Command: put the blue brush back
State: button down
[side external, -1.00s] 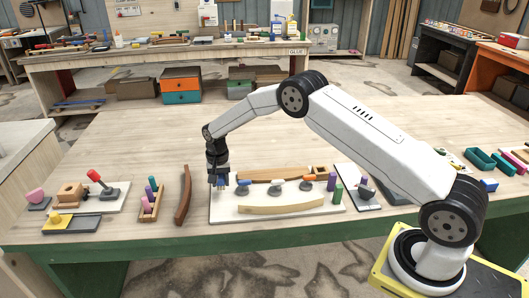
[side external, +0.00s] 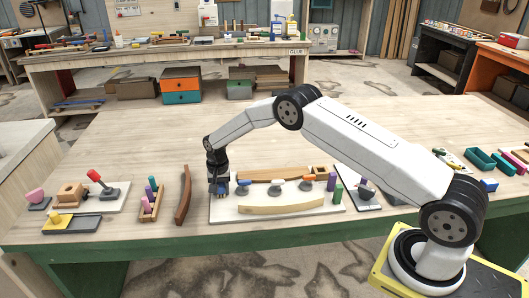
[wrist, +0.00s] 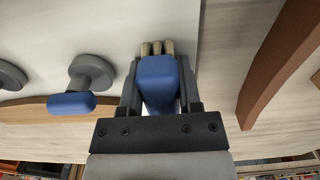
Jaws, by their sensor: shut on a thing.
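The blue brush (wrist: 157,84) is between the two fingers of my gripper (wrist: 158,90) in the wrist view. Its blue body is gripped and its pale bristles (wrist: 155,48) stick out beyond the fingertips. In the side external view my gripper (side external: 218,188) is low over the left end of a white board (side external: 225,212), and the brush is mostly hidden by the fingers. I cannot tell whether the brush touches the board.
A dark curved wood piece (side external: 184,195) and a wooden holder (side external: 149,215) with coloured pieces lie to the left. The table behind is clear.

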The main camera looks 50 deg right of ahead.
aim_at(221, 185)
jog(key=shift+c, duration=1.4)
grip_release()
jog(key=shift+r, duration=0.1)
notch_tip(221, 185, up, 12)
jog(key=shift+s, duration=0.1)
jog(key=s+a+r+n+t, duration=0.1)
jog(key=s+n, duration=0.3)
jog(key=s, duration=1.1)
jog(key=s+a+r+n+t, duration=0.1)
jog(key=s+a+r+n, duration=0.2)
jog(key=s, duration=1.2)
jog(key=shift+s+r+n+t, duration=0.35)
jog(key=shift+r+n, duration=0.3)
jog(key=shift+n, duration=0.35)
